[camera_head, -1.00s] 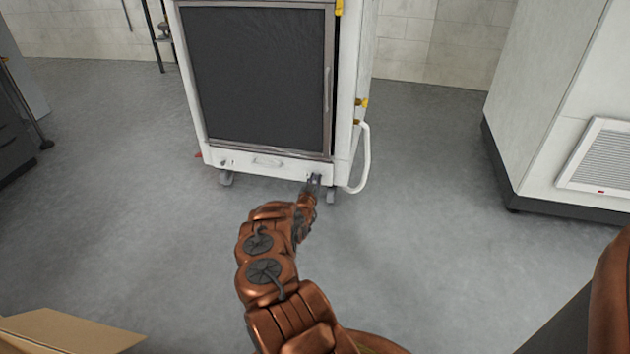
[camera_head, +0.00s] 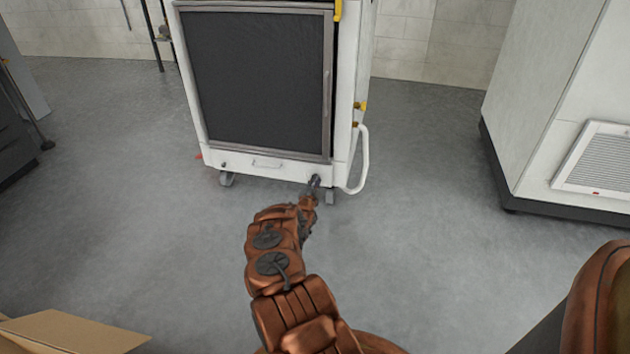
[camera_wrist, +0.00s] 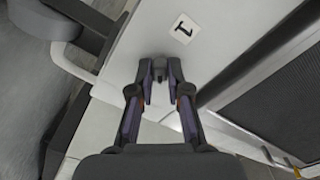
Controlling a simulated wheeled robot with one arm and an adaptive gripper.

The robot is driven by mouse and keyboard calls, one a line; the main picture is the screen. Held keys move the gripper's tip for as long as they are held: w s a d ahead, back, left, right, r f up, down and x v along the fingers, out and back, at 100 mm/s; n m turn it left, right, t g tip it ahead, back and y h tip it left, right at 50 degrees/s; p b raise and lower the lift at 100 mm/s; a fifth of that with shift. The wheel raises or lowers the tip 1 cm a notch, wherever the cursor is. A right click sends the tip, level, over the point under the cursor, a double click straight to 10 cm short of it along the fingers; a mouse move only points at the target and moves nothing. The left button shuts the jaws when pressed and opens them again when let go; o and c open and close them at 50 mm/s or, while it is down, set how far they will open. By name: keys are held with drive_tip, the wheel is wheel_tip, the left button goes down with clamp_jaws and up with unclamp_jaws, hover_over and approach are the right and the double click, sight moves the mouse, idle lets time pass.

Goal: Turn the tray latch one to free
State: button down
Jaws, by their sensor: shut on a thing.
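My gripper (camera_head: 315,182) is at the tray's right end. In the wrist view my gripper (camera_wrist: 160,84) is shut on a small dark latch (camera_wrist: 159,64) on the white panel. A label with the number 1 (camera_wrist: 183,27) is beside it. The fingers hide the latch's sides, and its turned angle is hard to tell. Another small knob (camera_head: 223,164) sits at the tray's left end.
A white bent pipe handle (camera_head: 364,160) stands out from the washer's right side, close to my gripper. The washer (camera_head: 345,100) rests on castors. A white cabinet (camera_head: 545,100) is at right. A cardboard box (camera_head: 75,333) is at lower left. The grey floor between is clear.

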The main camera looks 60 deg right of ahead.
drive_tip(key=shift+f+m+p, duration=0.2)
drive_tip(key=shift+m+p, duration=1.25)
drive_tip(key=shift+m, duration=2.25)
drive_tip(key=c, duration=1.2)
unclamp_jaws()
drive_tip(key=shift+o, duration=0.2)
drive_tip(key=shift+s+a, duration=0.1)
drive_tip(key=shift+a, duration=0.05)
drive_tip(key=v, duration=1.1)
drive_tip(key=shift+s+a, duration=0.15)
drive_tip(key=shift+a, duration=0.15)
